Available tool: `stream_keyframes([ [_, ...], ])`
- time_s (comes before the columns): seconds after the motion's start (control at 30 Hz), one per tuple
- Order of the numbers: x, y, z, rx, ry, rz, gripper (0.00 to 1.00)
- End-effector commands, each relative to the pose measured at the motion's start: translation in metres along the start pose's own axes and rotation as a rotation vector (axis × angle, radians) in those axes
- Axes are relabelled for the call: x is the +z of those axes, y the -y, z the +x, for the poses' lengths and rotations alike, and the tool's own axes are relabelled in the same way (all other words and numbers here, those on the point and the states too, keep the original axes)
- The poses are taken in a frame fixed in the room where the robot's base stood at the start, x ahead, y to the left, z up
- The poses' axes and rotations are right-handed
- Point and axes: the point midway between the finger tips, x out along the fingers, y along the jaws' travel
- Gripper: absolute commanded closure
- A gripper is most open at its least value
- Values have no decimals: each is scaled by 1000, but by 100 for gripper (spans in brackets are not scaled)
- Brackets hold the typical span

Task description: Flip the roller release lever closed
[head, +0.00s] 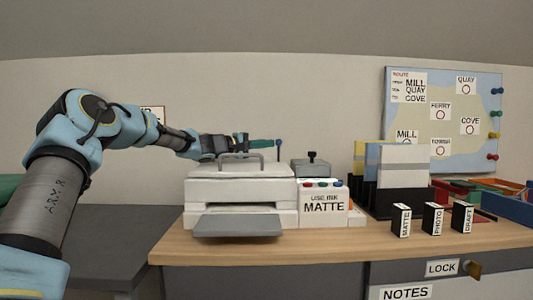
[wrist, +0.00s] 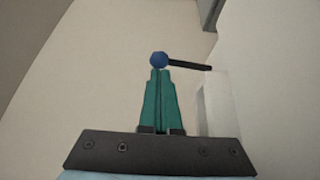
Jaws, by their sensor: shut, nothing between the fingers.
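The roller release lever has a blue ball knob (head: 279,142) on a thin dark stalk that stands up behind the right part of the white printer (head: 240,190) in the head view. In the wrist view the blue knob (wrist: 158,60) is right at the fingertips, and the dark stalk (wrist: 190,66) runs right from it towards a pale body. My gripper (head: 274,143) has green fingers, pressed together and empty, pointing right above the printer. In the wrist view my gripper (wrist: 160,72) has its tips at the knob; I cannot tell whether they touch it. The stalk's base is hidden.
The printer's grey tray (head: 238,225) juts forward over the wooden desk (head: 300,245). A white panel reading USE INK MATTE (head: 324,208) adjoins it at right. Small labelled cartridges (head: 402,220) and a paper rack (head: 402,200) stand further right. The wall is behind.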

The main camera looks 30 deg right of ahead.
Motion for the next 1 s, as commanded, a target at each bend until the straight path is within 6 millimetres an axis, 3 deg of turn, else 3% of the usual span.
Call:
stream_keyframes([
  [1.0,10,3,-3,6,6,7,100],
])
